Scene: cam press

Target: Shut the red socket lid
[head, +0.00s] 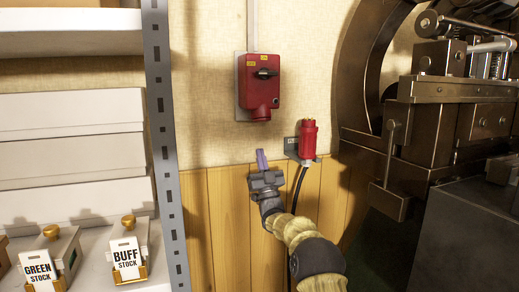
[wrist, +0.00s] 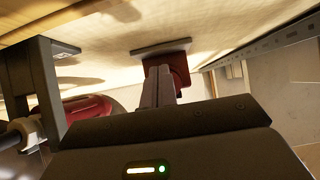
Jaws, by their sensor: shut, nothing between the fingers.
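The red socket box (head: 258,80) is mounted on the wall, with a black rotary switch on its front. Its round red socket (head: 261,113) points down from the lower end; I cannot make out the lid as a separate part or its angle. In the wrist view the red socket box (wrist: 180,68) shows beyond the fingers, partly hidden by them. My gripper (head: 261,154) is shut and empty, below the socket and apart from it in the head view. Its fingers (wrist: 158,88) point up toward the box.
A red plug (head: 308,140) stands in a grey wall bracket (head: 291,147) just right of my gripper, its black cable hanging down. It also shows in the wrist view (wrist: 85,108). A metal shelf post (head: 166,130) is left; the dark press (head: 450,110) is right.

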